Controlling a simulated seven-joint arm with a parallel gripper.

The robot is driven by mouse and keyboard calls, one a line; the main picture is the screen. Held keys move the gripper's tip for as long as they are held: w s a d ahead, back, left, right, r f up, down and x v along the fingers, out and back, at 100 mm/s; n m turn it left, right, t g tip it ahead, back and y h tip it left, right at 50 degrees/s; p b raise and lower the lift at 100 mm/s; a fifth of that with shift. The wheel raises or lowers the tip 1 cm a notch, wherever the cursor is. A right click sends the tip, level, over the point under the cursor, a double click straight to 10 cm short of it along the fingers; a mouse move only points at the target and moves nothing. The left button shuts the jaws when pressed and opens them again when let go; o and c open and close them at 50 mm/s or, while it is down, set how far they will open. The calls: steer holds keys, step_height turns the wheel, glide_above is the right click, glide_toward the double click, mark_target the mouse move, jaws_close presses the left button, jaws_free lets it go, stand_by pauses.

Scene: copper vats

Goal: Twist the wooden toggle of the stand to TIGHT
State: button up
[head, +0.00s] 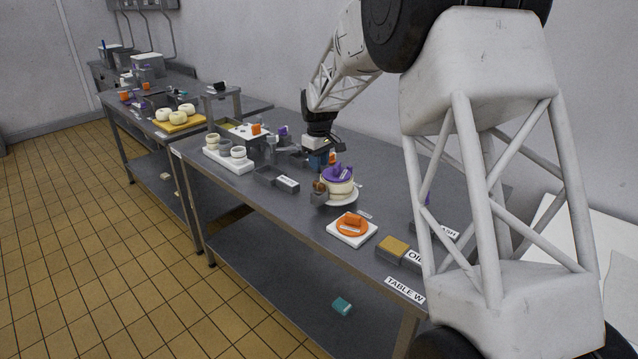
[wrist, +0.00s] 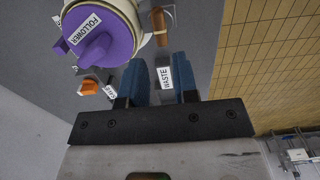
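The wooden toggle (head: 319,186) is a small brown piece on the front left side of the stand, by a grey block (head: 318,199). In the wrist view the toggle (wrist: 160,24) shows at the top, beyond my fingertips and apart from them. A purple follower (head: 338,172) sits on a cream round mould (head: 341,187); its FOLLOWER label shows in the wrist view (wrist: 98,38). My gripper (head: 322,160) is behind and above the stand. In the wrist view its two blue fingers (wrist: 160,72) are apart with nothing held between them. No TIGHT mark is readable.
A dark tray (head: 268,178) with a white label lies left of the stand; a WASTE label (wrist: 165,78) shows below my fingers. A white board with an orange dish (head: 352,226) is in front. A white tray of cups (head: 228,160) stands farther left.

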mark_target(319, 183)
steer(key=shift+f, duration=0.1)
steer(key=shift+f, duration=3.8)
jaws_close()
